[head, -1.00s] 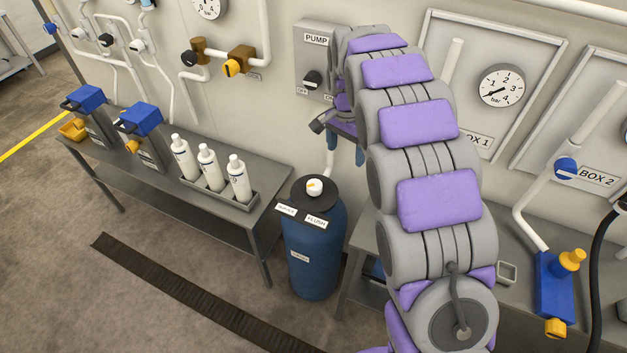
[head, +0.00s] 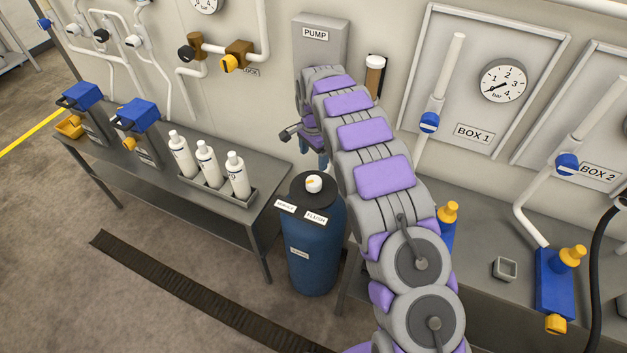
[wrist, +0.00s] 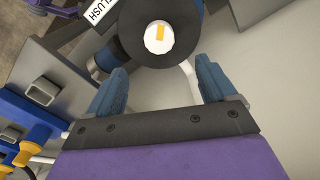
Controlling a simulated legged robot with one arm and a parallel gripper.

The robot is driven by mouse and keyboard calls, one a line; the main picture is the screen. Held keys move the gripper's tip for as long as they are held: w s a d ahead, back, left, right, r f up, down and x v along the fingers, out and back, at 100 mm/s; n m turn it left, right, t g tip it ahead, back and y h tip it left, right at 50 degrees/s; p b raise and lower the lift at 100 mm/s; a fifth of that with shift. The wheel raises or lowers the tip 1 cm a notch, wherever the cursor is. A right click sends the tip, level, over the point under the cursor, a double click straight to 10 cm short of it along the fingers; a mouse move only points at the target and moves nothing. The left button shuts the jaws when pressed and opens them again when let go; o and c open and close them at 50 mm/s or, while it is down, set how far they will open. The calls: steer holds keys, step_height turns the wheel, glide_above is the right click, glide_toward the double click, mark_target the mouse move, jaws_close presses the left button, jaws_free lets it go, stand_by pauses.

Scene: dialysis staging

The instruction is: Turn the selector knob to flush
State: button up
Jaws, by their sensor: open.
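The selector knob (head: 314,183) is white with a yellow pointer mark and sits on the dark top of a blue cylinder (head: 313,250). In the head view, the FLUSH label (head: 316,217) is at the right front of the top, and another label (head: 285,205), too small to read surely, is at the left. The knob's mark does not clearly point at either label. In the wrist view the knob (wrist: 158,37) lies ahead of my gripper (wrist: 158,82), beyond the open blue fingertips and apart from them. The FLUSH label (wrist: 102,9) is at upper left there. My arm partly hides the gripper in the head view.
A steel bench (head: 262,205) with a tray of white bottles stands left of the cylinder. The PUMP box (head: 322,50) is on the wall behind my arm. Another bench (head: 480,275) with blue and yellow fittings is at right. The floor in front is clear.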

mark_target(313, 180)
step_height(313, 180, down, 12)
steer(key=shift+r+b, duration=0.1)
steer(key=shift+b, duration=0.8)
steer(key=shift+c, duration=0.2)
steer(key=c, duration=1)
